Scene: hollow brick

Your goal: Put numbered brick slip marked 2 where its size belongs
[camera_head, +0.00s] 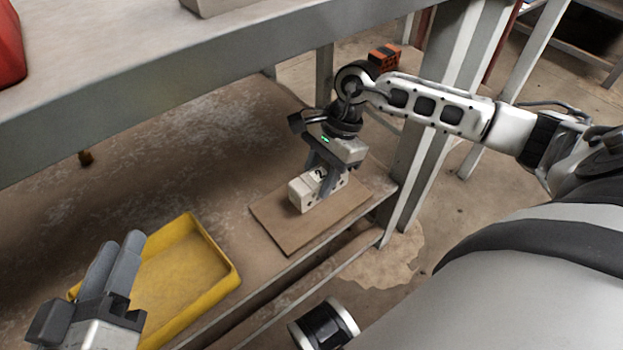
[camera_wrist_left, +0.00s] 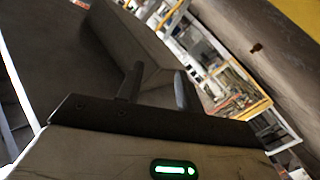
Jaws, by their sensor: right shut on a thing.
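A small pale piece marked 2 (camera_head: 320,174) is between the fingers of my right gripper (camera_head: 322,182) in the head view. My right gripper points down and is shut on this piece. A whitish block (camera_head: 300,196) with dark holes in its side sits right against it on a flat brown board (camera_head: 275,222). The fingers cover part of both, so I cannot tell whether the marked piece is inside the block or only touching it. My left gripper (camera_head: 117,258) is open and empty at the lower left; its two separated fingers also show in the left wrist view (camera_wrist_left: 156,90).
A yellow tray (camera_head: 232,272), empty where visible, lies on the lower shelf beside my left gripper. A grey upper shelf edge (camera_head: 200,92) runs above. Metal uprights (camera_head: 420,150) stand right of the board. Bare shelf lies behind the tray.

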